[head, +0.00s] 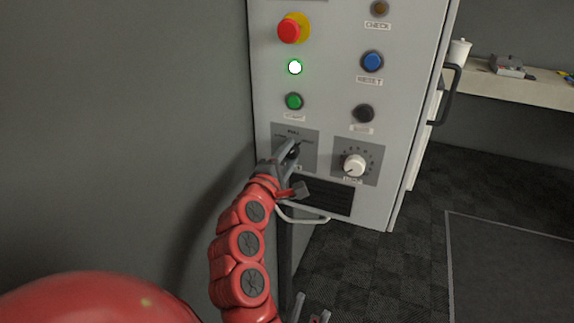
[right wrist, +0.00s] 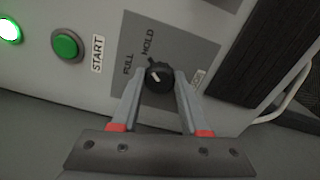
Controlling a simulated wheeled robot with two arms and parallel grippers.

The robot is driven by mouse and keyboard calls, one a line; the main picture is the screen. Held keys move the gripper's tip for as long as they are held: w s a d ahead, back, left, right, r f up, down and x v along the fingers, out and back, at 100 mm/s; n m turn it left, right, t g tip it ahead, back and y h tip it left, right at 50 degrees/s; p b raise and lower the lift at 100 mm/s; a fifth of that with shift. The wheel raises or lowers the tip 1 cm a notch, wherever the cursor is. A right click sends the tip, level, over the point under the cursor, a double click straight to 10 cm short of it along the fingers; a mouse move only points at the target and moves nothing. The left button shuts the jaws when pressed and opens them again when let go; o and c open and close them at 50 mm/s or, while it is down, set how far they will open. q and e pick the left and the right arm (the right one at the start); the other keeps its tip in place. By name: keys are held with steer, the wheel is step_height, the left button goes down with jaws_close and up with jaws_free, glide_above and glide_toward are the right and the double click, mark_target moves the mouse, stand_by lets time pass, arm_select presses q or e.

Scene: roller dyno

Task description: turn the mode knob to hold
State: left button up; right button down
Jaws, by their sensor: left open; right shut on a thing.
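The mode knob (right wrist: 160,76) is a small black knob with a white mark on a dark grey plate (head: 307,138) low on the cabinet. My right gripper (head: 290,152) is shut on it, one finger on each side, as the right wrist view (right wrist: 163,88) shows. The labels HOLD and one that looks like FULL or PULL are printed beside the knob; another label is partly hidden by a finger. I cannot tell surely which label the white mark points at. My left gripper (head: 310,308) is at the bottom edge of the head view, open and empty.
A white dial (head: 354,164) sits right of the knob. Above are a green START button (head: 294,101), a lit green lamp (head: 295,67), a red emergency stop (head: 290,30), a blue button (head: 372,61) and a black button (head: 363,113). A looped handle (head: 305,217) is below.

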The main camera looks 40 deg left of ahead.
steer(key=shift+s+a+m+b, duration=0.25)
steer(key=shift+m+b, duration=0.15)
steer(key=shift+m, duration=0.1)
steer(key=c, duration=0.7)
jaws_free()
steer(key=shift+o, duration=1.3)
steer(key=shift+a+r, duration=0.1)
steer(key=shift+o, duration=0.2)
steer(key=shift+w, duration=0.1)
steer(key=shift+d, duration=0.2)
steer(key=v, duration=1.2)
steer(key=shift+b, duration=0.45)
